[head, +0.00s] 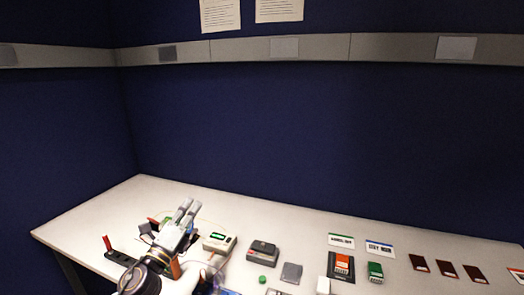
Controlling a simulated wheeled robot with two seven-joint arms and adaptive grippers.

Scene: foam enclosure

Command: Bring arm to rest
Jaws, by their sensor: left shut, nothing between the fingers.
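My left gripper (184,211) shows at the lower left of the head view, at the end of my arm that comes up from the bottom edge. Its two pale fingers are together with nothing between them. It appears over the left part of the white table (290,219), in front of some small items. How high it is above the table I cannot tell. My right gripper is not in view.
A white device with a green display (219,242) stands just right of the gripper. A black holder (121,258) lies left. Blue walls (300,140) enclose the table.

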